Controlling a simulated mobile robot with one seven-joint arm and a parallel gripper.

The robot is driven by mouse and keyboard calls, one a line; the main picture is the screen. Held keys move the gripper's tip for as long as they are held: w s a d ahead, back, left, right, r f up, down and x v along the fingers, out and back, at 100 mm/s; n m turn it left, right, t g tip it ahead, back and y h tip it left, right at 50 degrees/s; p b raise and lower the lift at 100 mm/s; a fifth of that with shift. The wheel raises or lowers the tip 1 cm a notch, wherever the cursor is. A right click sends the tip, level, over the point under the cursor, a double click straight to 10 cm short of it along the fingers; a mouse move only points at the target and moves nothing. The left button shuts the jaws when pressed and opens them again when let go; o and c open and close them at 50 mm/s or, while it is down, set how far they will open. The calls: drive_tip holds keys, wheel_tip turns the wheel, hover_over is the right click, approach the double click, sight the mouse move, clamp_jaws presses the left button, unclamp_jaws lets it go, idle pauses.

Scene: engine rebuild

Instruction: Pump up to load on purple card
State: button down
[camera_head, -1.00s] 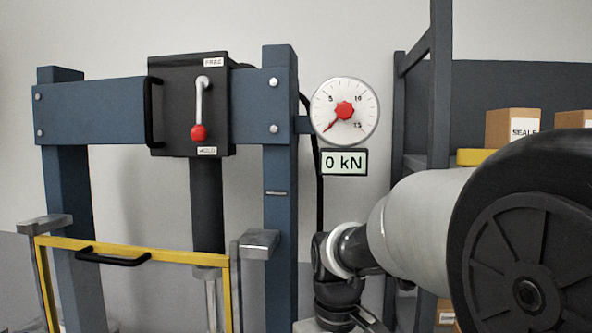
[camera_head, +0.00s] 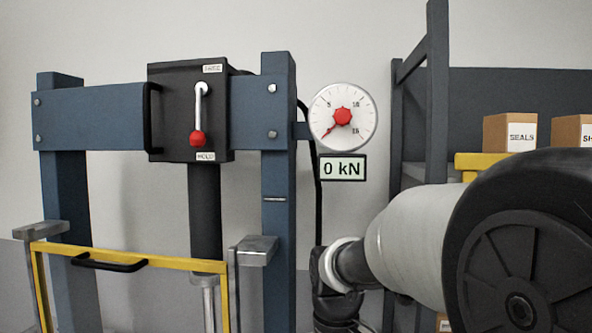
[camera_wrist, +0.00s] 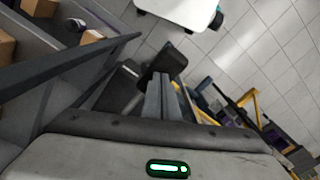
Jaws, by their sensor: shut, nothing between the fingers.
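The press (camera_head: 278,200) is a blue steel frame with a black ram (camera_head: 206,215). The round gauge (camera_head: 343,117) has its red needle at the low end of the scale, and the readout (camera_head: 343,168) shows 0 kN. The lever with a red knob (camera_head: 198,138) points down to the label HOLD. My gripper (camera_wrist: 163,82) shows in the wrist view with its fingers together, beside a dark block-like part (camera_wrist: 172,60) that I cannot identify. In the head view the gripper is hidden below the frame. I cannot make out a purple card or the pump clearly.
A yellow guard (camera_head: 130,256) with a black handle stands before the press. A dark shelf (camera_head: 411,130) at the right holds cardboard boxes (camera_head: 510,133), one labelled SEALS. A white table-like surface (camera_wrist: 178,12) and tiled floor (camera_wrist: 270,40) show in the wrist view.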

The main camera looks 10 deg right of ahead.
wheel_tip(320, 180, down, 14)
drive_tip(key=b, duration=1)
wheel_tip(320, 180, up, 16)
drive_tip(key=p, duration=1.3)
drive_tip(key=shift+f, duration=0.2)
drive_tip(key=shift+f+b, duration=0.5)
drive_tip(key=shift+f, duration=0.3)
wheel_tip(320, 180, down, 14)
drive_tip(key=b, duration=1)
wheel_tip(320, 180, up, 16)
drive_tip(key=p, duration=1.3)
drive_tip(key=shift+f, duration=0.2)
